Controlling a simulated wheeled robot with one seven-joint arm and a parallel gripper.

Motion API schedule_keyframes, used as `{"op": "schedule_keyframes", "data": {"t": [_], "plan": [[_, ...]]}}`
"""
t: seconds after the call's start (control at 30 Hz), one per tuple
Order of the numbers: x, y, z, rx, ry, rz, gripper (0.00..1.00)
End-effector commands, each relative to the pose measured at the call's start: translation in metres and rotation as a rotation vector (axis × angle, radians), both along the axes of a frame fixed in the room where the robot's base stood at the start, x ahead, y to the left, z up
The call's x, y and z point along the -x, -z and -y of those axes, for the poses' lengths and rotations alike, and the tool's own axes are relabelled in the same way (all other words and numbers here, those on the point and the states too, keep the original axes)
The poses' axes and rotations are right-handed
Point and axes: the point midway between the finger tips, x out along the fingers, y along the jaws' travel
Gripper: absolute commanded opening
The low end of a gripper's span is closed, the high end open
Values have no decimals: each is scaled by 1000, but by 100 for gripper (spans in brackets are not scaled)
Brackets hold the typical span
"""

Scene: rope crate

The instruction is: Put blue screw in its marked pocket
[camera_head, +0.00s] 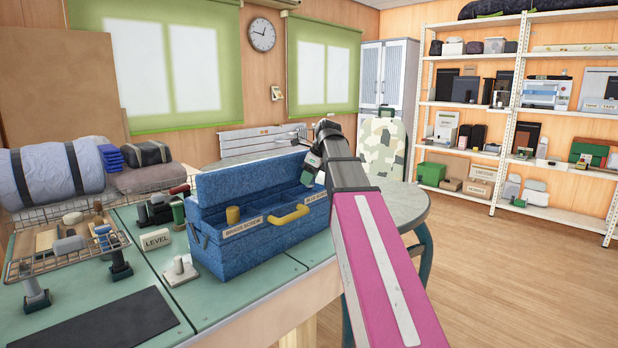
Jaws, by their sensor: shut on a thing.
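A blue toolbox (225,262) stands open on the green-topped bench, with a yellow handle on its front. A tag on its front left reads "BRASS SCREW"; another tag (315,197) at the front right is too small to read surely. A brass-coloured cylinder (233,215) stands upright in the left part of the box. My gripper (309,180) reaches in from the right, tilted down over the box's right end, just above the right tag. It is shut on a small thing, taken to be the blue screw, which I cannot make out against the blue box.
A white block (180,270), a "LEVEL" sign (156,239) and dark tools (155,210) stand close left of the box. A round grey table end (405,205) lies behind my arm.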

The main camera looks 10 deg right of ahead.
Motion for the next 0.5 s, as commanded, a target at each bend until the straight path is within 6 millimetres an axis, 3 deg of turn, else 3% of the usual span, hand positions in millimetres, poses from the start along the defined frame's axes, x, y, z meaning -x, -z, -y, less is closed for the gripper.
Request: {"op": "schedule_keyframes", "data": {"t": [0.5], "plan": [[0, 5, 0, 0, 0, 0, 4]]}}
